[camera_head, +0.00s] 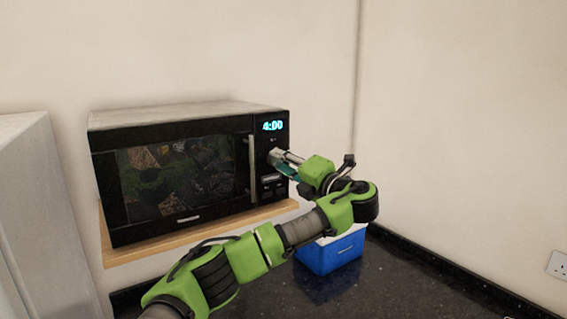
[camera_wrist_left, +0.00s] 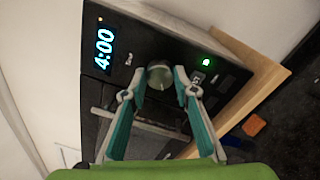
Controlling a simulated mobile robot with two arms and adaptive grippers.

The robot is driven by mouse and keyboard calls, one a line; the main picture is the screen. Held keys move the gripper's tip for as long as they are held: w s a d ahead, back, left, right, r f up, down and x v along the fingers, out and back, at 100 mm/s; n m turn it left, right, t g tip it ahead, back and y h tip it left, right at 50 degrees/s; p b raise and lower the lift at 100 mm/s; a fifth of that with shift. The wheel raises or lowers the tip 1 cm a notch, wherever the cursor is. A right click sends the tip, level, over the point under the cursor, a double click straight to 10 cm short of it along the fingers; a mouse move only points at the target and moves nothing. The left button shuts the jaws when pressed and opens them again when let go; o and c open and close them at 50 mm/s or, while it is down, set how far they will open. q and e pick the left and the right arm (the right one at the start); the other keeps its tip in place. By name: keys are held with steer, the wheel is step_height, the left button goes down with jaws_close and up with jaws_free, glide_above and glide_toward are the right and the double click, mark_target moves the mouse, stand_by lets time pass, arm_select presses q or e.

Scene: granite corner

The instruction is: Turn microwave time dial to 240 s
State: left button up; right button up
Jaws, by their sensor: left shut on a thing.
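The black microwave (camera_head: 120,225) stands on a wooden shelf in the head view, with its door closed. Its display (camera_head: 273,126) reads 4:00, and the same display (camera_wrist_left: 104,49) reads 4:00 in the left wrist view. The round time dial (camera_wrist_left: 160,76) shows between the fingertips of my left gripper (camera_wrist_left: 161,84) in the left wrist view. The left gripper is shut on the dial, and in the head view it hides the dial at the control panel. My right gripper is not in view.
The wooden shelf (camera_head: 150,248) carries the microwave. A blue box (camera_head: 331,255) with a pale lid stands on the dark speckled counter (camera_head: 400,285) below. A grey-white cabinet (camera_head: 35,215) is at the left.

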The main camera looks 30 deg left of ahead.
arm_select(q)
steer(key=shift+r+m, duration=0.25)
steer(key=shift+m, duration=0.45)
steer(key=o, duration=1.1)
steer(key=shift+a, duration=0.1)
steer(key=shift+c, duration=0.2)
steer(key=shift+f, duration=0.15)
